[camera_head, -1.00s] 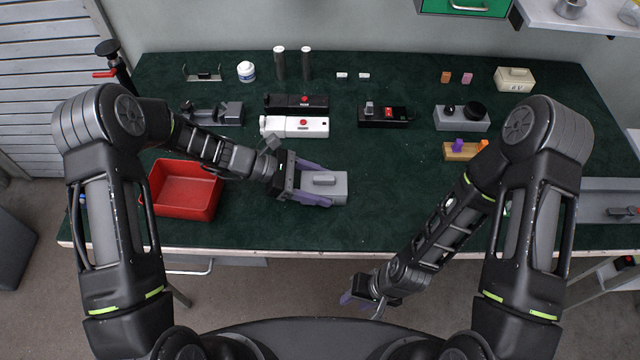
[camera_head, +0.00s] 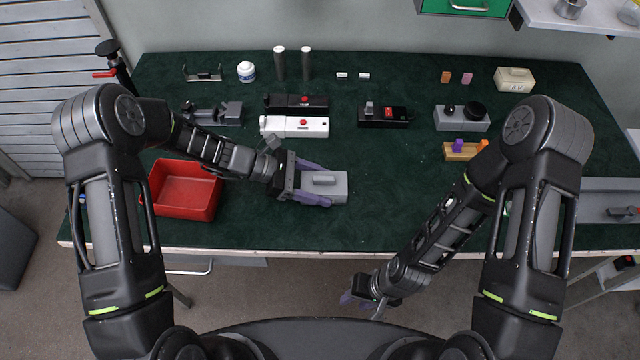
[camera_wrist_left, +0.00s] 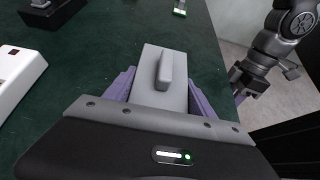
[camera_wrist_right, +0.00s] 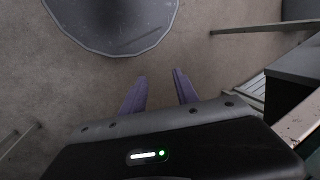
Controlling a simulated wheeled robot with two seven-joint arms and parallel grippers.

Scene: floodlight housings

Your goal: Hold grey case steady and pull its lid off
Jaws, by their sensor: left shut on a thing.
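The grey case (camera_head: 338,194) lies on the green bench top, left of the middle and towards the front edge. Its lid has a raised grip bar (camera_head: 324,180) on top; the bar also shows in the left wrist view (camera_wrist_left: 163,70). My left gripper (camera_head: 316,185) is shut on the grey case, with one purple finger along each side of it. The lid is seated on the case. My right gripper (camera_head: 362,302) hangs in front of the bench, low and away from the case. Its purple fingers stand apart and empty in the right wrist view (camera_wrist_right: 160,90).
A red bin (camera_head: 185,190) stands left of the case. A white unit (camera_head: 290,127) and a black unit (camera_head: 285,103) with red buttons lie behind it. A wooden block (camera_head: 462,152) lies to the right.

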